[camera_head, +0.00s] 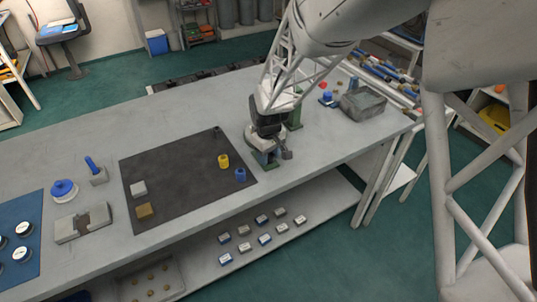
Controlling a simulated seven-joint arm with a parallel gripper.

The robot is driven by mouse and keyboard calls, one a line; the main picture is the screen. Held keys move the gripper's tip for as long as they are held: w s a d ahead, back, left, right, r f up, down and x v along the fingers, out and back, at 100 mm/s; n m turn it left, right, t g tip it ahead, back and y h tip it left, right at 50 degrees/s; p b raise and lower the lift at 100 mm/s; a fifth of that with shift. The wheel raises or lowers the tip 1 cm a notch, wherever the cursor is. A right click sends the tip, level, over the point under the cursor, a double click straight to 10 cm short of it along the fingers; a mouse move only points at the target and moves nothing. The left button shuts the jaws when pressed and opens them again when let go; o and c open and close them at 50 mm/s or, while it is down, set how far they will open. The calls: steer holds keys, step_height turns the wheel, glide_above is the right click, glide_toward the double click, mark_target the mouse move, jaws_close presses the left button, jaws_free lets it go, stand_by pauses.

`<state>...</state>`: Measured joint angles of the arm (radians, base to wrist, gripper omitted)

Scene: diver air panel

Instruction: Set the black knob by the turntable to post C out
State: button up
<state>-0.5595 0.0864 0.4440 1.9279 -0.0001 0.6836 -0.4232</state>
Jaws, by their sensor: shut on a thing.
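My gripper (268,131) is at the turntable (256,144), near the back right edge of the dark mat. It points down and is shut at the black knob, which is hidden by the fingers or too small to make out. The turntable is a grey round piece, partly covered by my gripper. A green-blue block (271,160) with a grey part (287,154) beside it stands just in front. A green post (295,118) stands right behind my gripper. Post letters and the knob's setting cannot be read.
On the dark mat (180,172) stand a yellow cup (223,161), a blue cup (240,175) and two small blocks. A grey bin (362,104) stands at the right. Several small boxes lie on the lower shelf (320,218). The bench between mat and front edge is clear.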

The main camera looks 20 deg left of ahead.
mark_target(269, 155)
steer(key=shift+w+r, duration=0.1)
stand_by(0.3)
steer(key=o, duration=0.9)
steer(key=shift+r, duration=3.85)
